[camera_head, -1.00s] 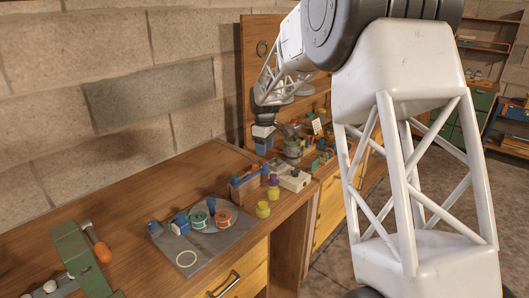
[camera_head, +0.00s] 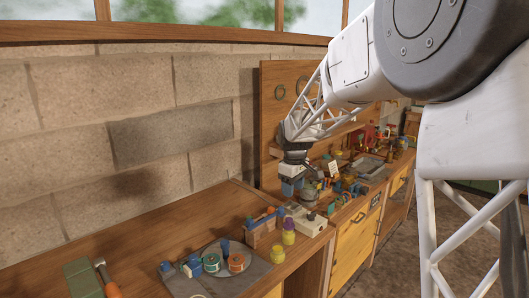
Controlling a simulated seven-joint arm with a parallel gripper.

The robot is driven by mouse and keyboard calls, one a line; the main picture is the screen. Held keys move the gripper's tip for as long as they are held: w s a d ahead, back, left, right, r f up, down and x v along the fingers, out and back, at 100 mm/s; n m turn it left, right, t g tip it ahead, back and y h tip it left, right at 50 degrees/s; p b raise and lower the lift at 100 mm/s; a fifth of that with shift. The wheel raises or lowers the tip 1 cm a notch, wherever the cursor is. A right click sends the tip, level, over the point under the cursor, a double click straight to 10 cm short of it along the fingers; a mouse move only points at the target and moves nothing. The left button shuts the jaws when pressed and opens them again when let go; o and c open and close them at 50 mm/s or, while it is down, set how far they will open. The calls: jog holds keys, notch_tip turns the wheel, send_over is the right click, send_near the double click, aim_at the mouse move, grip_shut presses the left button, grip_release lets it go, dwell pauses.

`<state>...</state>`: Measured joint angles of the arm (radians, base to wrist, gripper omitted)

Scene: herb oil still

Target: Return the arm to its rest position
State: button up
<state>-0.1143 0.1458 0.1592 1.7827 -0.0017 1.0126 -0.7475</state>
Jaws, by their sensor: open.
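My gripper (camera_head: 292,188) hangs from the end of my white lattice arm, pointing down over the back of the wooden workbench. Its blue fingers are small in this view, and I see nothing held between them. Just right of the fingers stands a grey pot-like vessel (camera_head: 310,192); I cannot tell whether they touch. My arm reaches in from the right, with its large grey joint and white links filling the right side of the picture.
A grey mat (camera_head: 205,284) holds a teal spool (camera_head: 212,262) and an orange spool (camera_head: 237,262). A wooden caddy (camera_head: 263,229), a white box (camera_head: 308,222) and a yellow bottle (camera_head: 289,236) stand nearby. An orange-handled tool (camera_head: 110,286) lies left.

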jog(key=s+d+r+m+t, duration=0.1)
jog(key=s+d+r+m, duration=0.15)
jog(key=s, duration=0.85)
jog(key=s+d+r+m, duration=0.1)
jog(key=s+d+m, duration=0.15)
jog(key=s, duration=0.95)
jog(key=s+d+r+m+t, duration=0.1)
jog(key=s+d+r+m, duration=0.15)
jog(key=s, duration=0.85)
jog(key=s+d+f+m, duration=0.1)
jog(key=s+f, duration=0.3)
jog(key=s, duration=0.9)
jog(key=shift+d+f+m, duration=0.2)
jog(key=shift+d+m, duration=0.15)
jog(key=shift+m, duration=0.5)
